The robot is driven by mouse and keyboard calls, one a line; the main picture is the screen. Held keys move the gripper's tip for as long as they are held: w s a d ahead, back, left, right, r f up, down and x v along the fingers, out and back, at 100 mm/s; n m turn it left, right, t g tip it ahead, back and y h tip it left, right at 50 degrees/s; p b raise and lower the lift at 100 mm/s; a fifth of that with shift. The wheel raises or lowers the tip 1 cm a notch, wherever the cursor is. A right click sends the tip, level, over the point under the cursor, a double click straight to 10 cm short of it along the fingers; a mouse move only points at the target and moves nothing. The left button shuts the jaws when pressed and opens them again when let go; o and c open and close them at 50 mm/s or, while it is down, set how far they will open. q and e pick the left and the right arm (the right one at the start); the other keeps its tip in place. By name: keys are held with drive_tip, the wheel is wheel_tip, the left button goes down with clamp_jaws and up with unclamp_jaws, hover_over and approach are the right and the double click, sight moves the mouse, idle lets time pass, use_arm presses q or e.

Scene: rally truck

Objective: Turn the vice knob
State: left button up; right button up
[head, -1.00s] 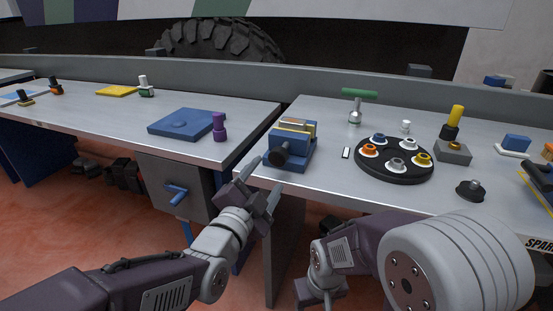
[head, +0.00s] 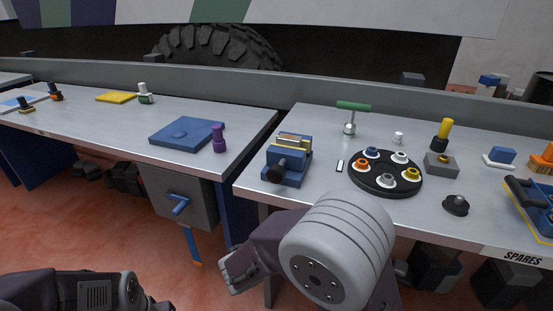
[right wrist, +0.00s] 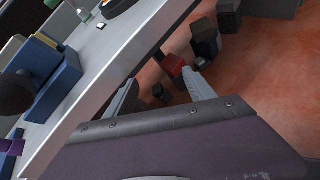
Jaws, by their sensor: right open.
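The blue vice (head: 298,168) stands at the left front corner of the right bench, with a tan block (head: 293,143) between its jaws. Its dark round knob (head: 274,173) faces the front edge. The vice also shows at the left of the right wrist view (right wrist: 62,82), with the knob (right wrist: 14,96) at the picture's edge. My right gripper (head: 230,268) is below the bench front, apart from the knob and lower than it. In the right wrist view its two fingers (right wrist: 160,92) are spread and empty. My left arm is at the bottom left; its gripper is out of view.
A black round tray (head: 385,190) of coloured rings and a green-handled tool (head: 352,107) are right of the vice. The left bench holds a blue plate (head: 180,132) and a purple piece (head: 219,139). A grey box with a blue handle (head: 180,204) hangs below it.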

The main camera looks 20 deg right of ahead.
sight(275, 176)
drive_tip(key=w+a+r+n+t+y+p, duration=0.1)
drive_tip(key=w+a+r+n+t, duration=0.6)
drive_tip(key=a+r, duration=0.45)
use_arm(q)
drive_tip(key=shift+r+b, duration=0.45)
drive_tip(key=shift+r, duration=0.1)
use_arm(e)
drive_tip(key=shift+m+t, duration=0.3)
drive_tip(key=shift+t, duration=0.4)
drive_tip(key=x, duration=0.9)
drive_tip(key=shift+s+d+f, duration=0.15)
drive_tip(key=shift+s+d, duration=0.05)
drive_tip(key=shift+d, duration=0.05)
drive_tip(key=c, duration=1.4)
drive_tip(key=shift+o, duration=0.2)
drive_tip(key=m+b, duration=0.2)
drive_tip(key=b, duration=0.1)
drive_tip(key=shift+f+b, duration=0.3)
drive_tip(key=shift+f, duration=0.05)
drive_tip(key=shift+r+m, duration=0.3)
drive_tip(key=shift+r, duration=0.05)
use_arm(q)
wheel_tip(275, 176, down, 3)
drive_tip(key=shift+f, duration=0.1)
use_arm(e)
drive_tip(key=o, duration=1.4)
drive_tip(key=shift+s, duration=0.1)
drive_tip(key=shift+c, duration=0.2)
